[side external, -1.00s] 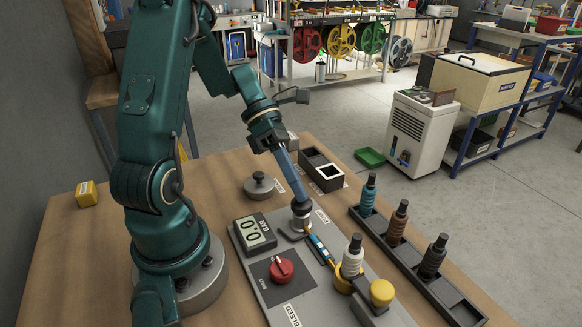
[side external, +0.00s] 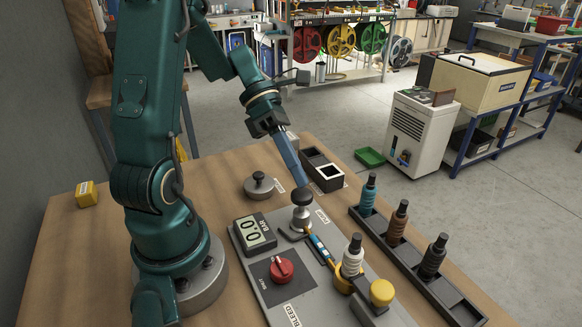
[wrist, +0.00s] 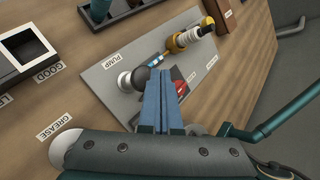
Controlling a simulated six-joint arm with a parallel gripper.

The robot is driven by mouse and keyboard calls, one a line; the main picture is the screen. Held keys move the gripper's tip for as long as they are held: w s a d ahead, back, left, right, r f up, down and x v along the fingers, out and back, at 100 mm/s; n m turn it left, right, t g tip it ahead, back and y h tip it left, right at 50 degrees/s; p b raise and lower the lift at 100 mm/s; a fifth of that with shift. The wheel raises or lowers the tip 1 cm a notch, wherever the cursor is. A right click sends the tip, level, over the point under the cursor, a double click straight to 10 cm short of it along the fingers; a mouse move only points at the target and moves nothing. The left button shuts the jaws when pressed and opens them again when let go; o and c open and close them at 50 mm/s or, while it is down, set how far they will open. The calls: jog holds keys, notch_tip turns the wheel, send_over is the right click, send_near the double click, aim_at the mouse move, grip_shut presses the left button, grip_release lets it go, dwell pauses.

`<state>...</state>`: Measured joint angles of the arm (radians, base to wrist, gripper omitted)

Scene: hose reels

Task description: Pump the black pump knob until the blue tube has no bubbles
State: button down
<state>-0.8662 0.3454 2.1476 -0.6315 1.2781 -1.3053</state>
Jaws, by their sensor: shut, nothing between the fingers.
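The black pump knob (side external: 302,197) tops a silver pump on the grey panel, beside the PUMP label. In the wrist view my fingers partly cover the knob (wrist: 141,77). The blue tube (side external: 319,247) runs from the pump toward the yellow fitting; light patches show in it, but I cannot tell whether they are bubbles. It also shows in the wrist view (wrist: 155,60). My gripper (side external: 303,184) has its blue fingers shut and empty, tips pointing down just above the knob; I cannot tell whether they touch it.
The panel also holds a gauge (side external: 254,233) reading 0.0 and a red BLEED knob (side external: 281,269). A rack (side external: 412,262) with several bottles stands right of the panel.

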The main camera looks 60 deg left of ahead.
aim_at(299, 192)
jog(key=shift+r, duration=0.1)
jog(key=shift+r, duration=2.45)
jog(key=shift+d, duration=0.1)
jog(key=shift+d+r+m, duration=0.1)
jog(key=shift+d+m, duration=0.2)
jog(key=s+d+m+t+y, duration=0.1)
jog(key=s+d+m+y, duration=0.1)
jog(key=m, duration=1.2)
jog(key=s+d+m+t+y, duration=0.2)
jog(key=m+y, duration=0.5)
jog(key=m, duration=0.7)
jog(key=shift+s+d+m+t, duration=0.35)
jog(key=shift+s+d, duration=0.35)
jog(key=shift+s, duration=0.4)
